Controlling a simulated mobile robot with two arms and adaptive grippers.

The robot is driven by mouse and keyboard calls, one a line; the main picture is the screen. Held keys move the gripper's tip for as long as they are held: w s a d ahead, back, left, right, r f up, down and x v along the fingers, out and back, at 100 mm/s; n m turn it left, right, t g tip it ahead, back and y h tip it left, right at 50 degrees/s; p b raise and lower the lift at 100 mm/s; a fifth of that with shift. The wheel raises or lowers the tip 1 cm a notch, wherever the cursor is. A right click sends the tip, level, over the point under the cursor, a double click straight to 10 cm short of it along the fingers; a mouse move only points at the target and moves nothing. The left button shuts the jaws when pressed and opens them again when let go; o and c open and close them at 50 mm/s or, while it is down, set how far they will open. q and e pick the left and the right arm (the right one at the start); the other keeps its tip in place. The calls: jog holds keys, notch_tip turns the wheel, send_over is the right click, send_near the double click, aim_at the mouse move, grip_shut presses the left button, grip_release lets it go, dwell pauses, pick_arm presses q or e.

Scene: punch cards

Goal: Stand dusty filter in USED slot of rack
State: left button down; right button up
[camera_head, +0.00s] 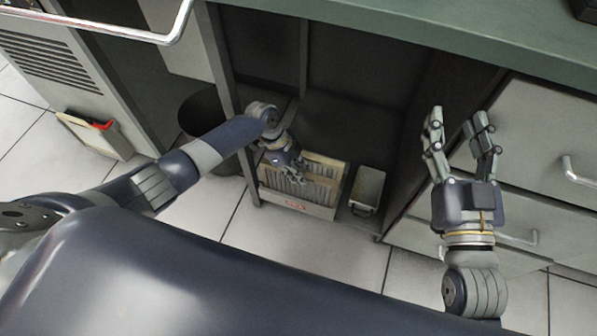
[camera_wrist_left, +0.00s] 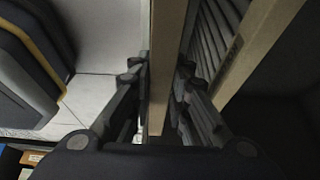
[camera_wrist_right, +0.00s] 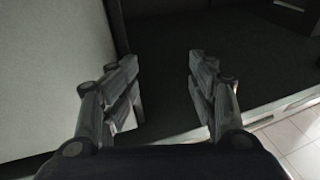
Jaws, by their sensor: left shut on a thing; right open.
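I cannot tell whether the filter stands in a slot there. My left gripper (camera_head: 291,179) is shut on the filter's frame. In the left wrist view its fingers (camera_wrist_left: 160,82) lie on both sides of one beige frame edge (camera_wrist_left: 164,60), with pleats (camera_wrist_left: 208,45) to the right. My right gripper (camera_head: 460,125) is open and empty, raised before the drawers.
A black bin (camera_head: 203,113) stands left of the bay. A pale box with a red item (camera_head: 93,133) is at far left by a vented cabinet. Drawers (camera_head: 545,135) are at right, under a green worktop (camera_head: 440,28).

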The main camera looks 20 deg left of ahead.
pick_arm(q)
jog(key=shift+f+b, duration=0.35)
jog(key=shift+f, duration=0.1)
pick_arm(e)
jog(key=shift+s+a+r+t+y, duration=0.15)
jog(key=shift+r+t, duration=0.3)
jog(key=shift+r, duration=0.45)
jog(key=shift+s+r+t+y, duration=0.25)
jog(key=shift+r+t, duration=0.2)
jog(key=shift+r, duration=0.4)
pick_arm(q)
jog(key=c, duration=1.4)
grip_release()
jog(key=shift+c, duration=0.2)
jog(key=shift+o, duration=0.2)
jog(key=o, duration=0.4)
jog(key=shift+o, duration=0.2)
